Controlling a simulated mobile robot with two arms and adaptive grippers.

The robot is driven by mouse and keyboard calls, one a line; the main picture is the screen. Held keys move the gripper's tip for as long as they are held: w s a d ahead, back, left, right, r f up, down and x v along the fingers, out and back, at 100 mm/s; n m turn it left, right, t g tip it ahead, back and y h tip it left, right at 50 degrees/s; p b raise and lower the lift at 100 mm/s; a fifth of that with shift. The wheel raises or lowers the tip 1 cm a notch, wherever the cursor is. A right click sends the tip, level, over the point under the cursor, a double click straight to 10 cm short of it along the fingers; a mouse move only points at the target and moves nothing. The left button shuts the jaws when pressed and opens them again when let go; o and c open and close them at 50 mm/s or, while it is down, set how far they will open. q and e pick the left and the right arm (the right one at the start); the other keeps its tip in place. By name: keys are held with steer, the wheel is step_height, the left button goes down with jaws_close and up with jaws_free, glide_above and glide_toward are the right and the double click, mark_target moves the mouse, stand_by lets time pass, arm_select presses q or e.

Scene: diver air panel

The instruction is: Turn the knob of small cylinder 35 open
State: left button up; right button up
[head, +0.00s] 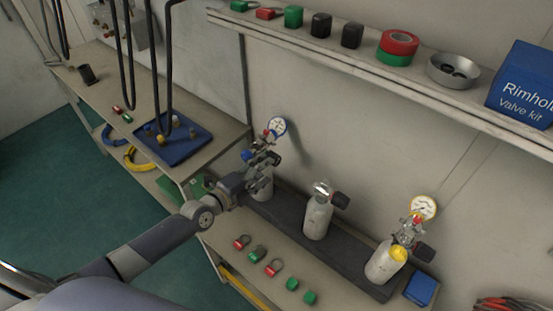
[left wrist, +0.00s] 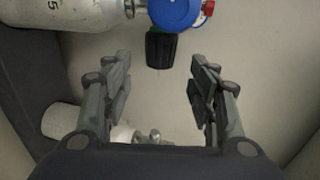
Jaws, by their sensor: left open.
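The left small cylinder (head: 264,186) stands on the dark rack, partly hidden by my left gripper. In the left wrist view a white cylinder (left wrist: 65,12) lies across the top left; a "5" shows at the cropped edge of its label. Its black knob (left wrist: 162,48) points down the picture, beside a blue round part (left wrist: 175,12). My left gripper (head: 262,160) is at this cylinder's valve. In the left wrist view the open fingers (left wrist: 160,88) are either side of empty space, with the knob just beyond them. My right gripper is out of view.
Two more cylinders stand on the rack, the middle one (head: 317,216) and the right one with a yellow collar (head: 383,262). A gauge (head: 277,126) rises behind my gripper. A shelf (head: 380,70) overhangs the bench. Red and green padlocks (head: 257,254) lie in front.

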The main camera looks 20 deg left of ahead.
mark_target(276, 161)
arm_select(q)
steer(key=b+x, duration=0.1)
steer(key=x, duration=0.6)
steer(key=shift+w, duration=0.2)
steer(key=shift+c, duration=0.3)
steer(key=c, duration=1)
